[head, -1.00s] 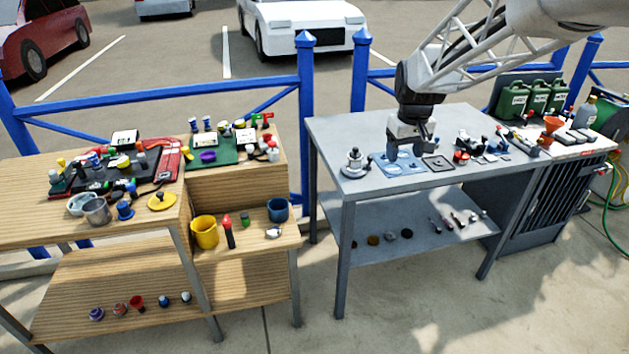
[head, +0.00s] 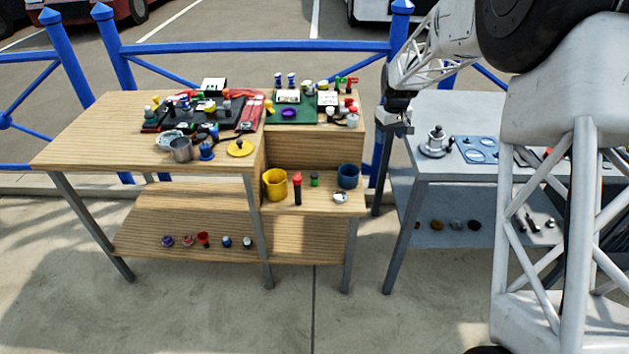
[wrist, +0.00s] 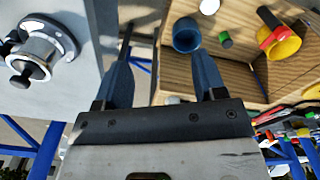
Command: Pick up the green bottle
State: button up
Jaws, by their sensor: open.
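A small green bottle (head: 314,179) with a dark top stands on the lower step of the wooden bench, between a red-and-black bottle (head: 297,190) and a blue cup (head: 348,176). In the wrist view the green bottle (wrist: 225,40) shows beyond my right-hand finger, beside the blue cup (wrist: 186,36). My gripper (wrist: 162,65) is open and nothing is between its fingers. In the head view my gripper (head: 392,125) hangs by the left end of the grey table, to the right of the bottle and apart from it.
A yellow cup (head: 275,184) and a small white item (head: 340,197) stand near the bottle. The wooden bench top (head: 90,135) holds several tools and caps. The grey table (head: 445,165) carries a metal fixture (head: 436,142). A blue fence (head: 250,47) runs behind.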

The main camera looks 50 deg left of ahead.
jog(key=s+a+f+n, duration=0.2)
jog(key=s+a+f, duration=0.1)
jog(key=a+f, duration=0.8)
jog(key=n, duration=0.2)
send_over(314, 174)
notch_tip(314, 174, down, 8)
jog(key=shift+w+d+f, duration=0.1)
jog(key=shift+f, duration=0.15)
jog(key=shift+f, duration=1.3)
jog(key=shift+f, duration=2.65)
jog(key=c, duration=1)
